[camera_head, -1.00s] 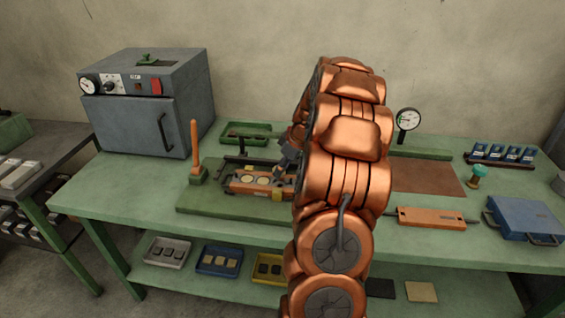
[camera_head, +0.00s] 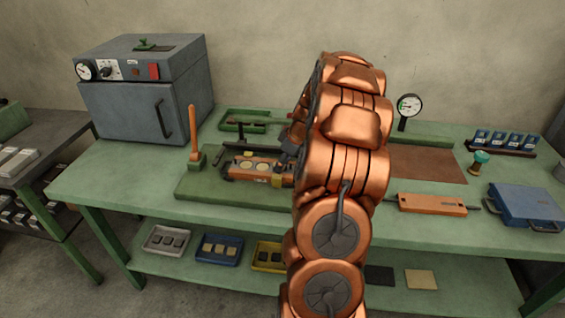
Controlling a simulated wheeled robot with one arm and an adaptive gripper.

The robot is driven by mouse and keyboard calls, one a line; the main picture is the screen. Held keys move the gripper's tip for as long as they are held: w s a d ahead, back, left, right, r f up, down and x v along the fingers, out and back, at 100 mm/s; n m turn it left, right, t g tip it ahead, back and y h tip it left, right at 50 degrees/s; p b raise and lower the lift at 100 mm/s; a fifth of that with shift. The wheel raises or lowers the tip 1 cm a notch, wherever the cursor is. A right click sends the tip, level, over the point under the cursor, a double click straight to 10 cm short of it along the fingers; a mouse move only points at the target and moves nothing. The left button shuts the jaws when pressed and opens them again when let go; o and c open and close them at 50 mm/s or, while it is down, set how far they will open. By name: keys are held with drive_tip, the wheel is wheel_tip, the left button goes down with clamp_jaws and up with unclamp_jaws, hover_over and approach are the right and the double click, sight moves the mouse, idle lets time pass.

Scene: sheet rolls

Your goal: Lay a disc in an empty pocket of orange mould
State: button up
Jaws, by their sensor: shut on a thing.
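The orange mould (camera_head: 255,176) lies on a green base plate (camera_head: 205,187) on the bench, left of my arm. Pale discs (camera_head: 246,165) show in its left and middle pockets. Its right end is partly hidden by my gripper and arm. My dark gripper (camera_head: 282,162) points down at the right end of the mould, close above it. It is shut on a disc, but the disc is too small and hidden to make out. I cannot tell whether it touches the mould.
An upright orange lever (camera_head: 194,133) stands left of the mould. A grey oven (camera_head: 135,95) is at the back left. A green tray (camera_head: 243,117) lies behind. An orange tool (camera_head: 432,203), brown mat (camera_head: 428,165) and blue case (camera_head: 525,207) are on the right.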

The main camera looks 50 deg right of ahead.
drive_tip(key=shift+s+a+f+b, duration=0.2)
drive_tip(key=shift+s+f+b, duration=0.05)
drive_tip(key=shift+f+b, duration=0.3)
idle(0.8)
drive_tip(key=o, duration=1.2)
drive_tip(key=shift+d+r, duration=0.1)
drive_tip(key=shift+r, duration=0.1)
drive_tip(key=shift+w+r, duration=0.1)
drive_tip(key=shift+r, duration=0.05)
drive_tip(key=shift+d+r, duration=0.1)
drive_tip(key=shift+r, duration=0.2)
drive_tip(key=v, duration=1.1)
drive_tip(key=shift+r, duration=0.2)
